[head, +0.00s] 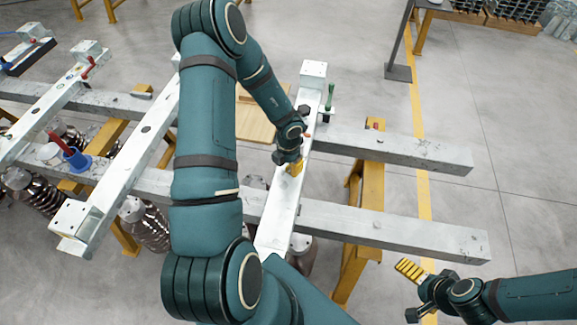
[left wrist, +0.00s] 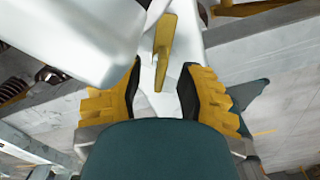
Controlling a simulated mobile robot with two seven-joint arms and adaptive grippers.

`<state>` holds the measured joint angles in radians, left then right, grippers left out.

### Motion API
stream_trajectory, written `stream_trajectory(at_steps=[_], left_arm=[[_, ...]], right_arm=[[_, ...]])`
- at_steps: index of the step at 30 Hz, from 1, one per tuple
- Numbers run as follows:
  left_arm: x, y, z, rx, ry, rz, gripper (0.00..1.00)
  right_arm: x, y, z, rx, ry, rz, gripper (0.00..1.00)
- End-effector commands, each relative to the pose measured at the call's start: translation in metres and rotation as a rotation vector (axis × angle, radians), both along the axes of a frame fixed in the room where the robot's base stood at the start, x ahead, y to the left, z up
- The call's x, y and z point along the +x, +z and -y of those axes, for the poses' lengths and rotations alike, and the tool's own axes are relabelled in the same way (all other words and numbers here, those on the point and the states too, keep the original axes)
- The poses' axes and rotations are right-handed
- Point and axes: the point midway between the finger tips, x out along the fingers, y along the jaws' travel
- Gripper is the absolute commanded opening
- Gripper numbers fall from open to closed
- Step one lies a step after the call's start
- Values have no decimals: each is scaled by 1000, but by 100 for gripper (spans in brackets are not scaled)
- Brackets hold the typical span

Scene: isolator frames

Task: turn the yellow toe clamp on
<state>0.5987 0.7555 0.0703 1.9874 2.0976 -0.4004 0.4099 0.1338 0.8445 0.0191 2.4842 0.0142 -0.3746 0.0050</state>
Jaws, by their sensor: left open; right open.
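The yellow toe clamp shows in the left wrist view as an upright yellow lever (left wrist: 164,42) on a white beam. My left gripper (left wrist: 164,82) is open, with one finger on each side of the lever's lower end. I see gaps on both sides, so the lever is not gripped. In the head view my left gripper (head: 294,169) is over the white beam (head: 286,208), and its yellow fingers and my arm hide the clamp there. My right gripper (head: 416,285) is open and empty at the lower right, away from the beams.
Grey crossbeams (head: 415,152) rest on yellow trestles (head: 368,215). A red-handled clamp (head: 61,143) with a blue base is at the left. A wooden board (head: 252,122) lies behind my left arm.

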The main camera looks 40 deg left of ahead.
Motion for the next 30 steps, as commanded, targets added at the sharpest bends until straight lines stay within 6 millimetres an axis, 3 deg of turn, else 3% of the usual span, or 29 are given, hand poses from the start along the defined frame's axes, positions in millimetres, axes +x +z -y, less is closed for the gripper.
stream_trajectory(at_steps=[8, 11, 12, 23, 30], left_arm=[[0, -1, 0, 0, 0, 0, 40], [0, -1, 0, 0, 0, 0, 5], [0, -1, 0, 0, 0, 0, 0], [0, 0, 1, -1, 23, 0, 0], [0, 1, 1, 0, 142, -2, 0]], right_arm=[[0, 0, 0, 0, 0, 0, 100], [0, 0, 0, 0, 1, 0, 100], [0, 0, 0, 0, 1, 0, 100], [0, 3, 0, 1, 1, 1, 100], [0, 14, 0, 3, 1, 1, 100]])
